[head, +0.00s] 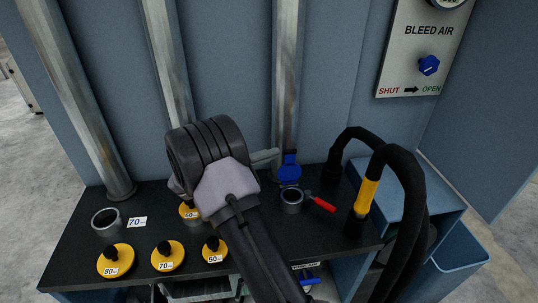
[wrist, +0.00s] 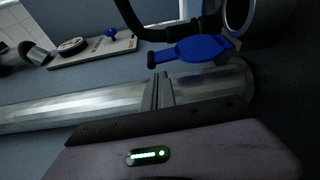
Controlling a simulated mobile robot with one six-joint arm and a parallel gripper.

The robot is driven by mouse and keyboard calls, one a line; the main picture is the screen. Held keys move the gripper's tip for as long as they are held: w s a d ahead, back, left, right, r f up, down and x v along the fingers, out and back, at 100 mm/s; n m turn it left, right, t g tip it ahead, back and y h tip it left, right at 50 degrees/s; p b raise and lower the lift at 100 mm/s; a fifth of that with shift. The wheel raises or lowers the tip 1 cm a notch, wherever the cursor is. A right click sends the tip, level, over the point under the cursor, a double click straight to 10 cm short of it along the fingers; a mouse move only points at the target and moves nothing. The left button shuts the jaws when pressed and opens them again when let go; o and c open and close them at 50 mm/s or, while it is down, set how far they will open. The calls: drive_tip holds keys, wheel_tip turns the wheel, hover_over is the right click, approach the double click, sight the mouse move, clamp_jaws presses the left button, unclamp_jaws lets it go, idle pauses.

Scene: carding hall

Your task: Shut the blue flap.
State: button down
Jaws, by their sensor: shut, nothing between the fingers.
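The blue flap (head: 290,172) stands raised at the back of a short grey port (head: 292,199) on the dark bench, so the port's mouth is open. The flap also shows in the wrist view (wrist: 205,48), beyond my fingers. My gripper (head: 274,155) is shut and empty. In the head view its fingertips point right and appear close to the left of the flap's upper part; I cannot tell whether they touch it. In the wrist view the shut fingers (wrist: 160,90) appear over a metal pipe, apart from the flap in the picture.
A red-handled lever (head: 320,203) sits right of the port, with black hoses (head: 400,175) beyond it. Several yellow caps (head: 115,260) line the bench's front, and an open port (head: 106,221) is at left. Steel pipes (head: 287,75) rise behind. A BLEED AIR panel (head: 415,50) is at upper right.

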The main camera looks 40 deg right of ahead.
drive_tip(key=s+a+f+m+g+h+b, duration=0.1)
drive_tip(key=s+a+f+m+b, duration=0.1)
drive_tip(key=s+a+m, duration=0.3)
drive_tip(key=shift+s+f+h, duration=0.3)
drive_tip(key=shift+s+f, duration=0.45)
drive_tip(key=shift+s, duration=1)
drive_tip(key=shift+a, duration=0.1)
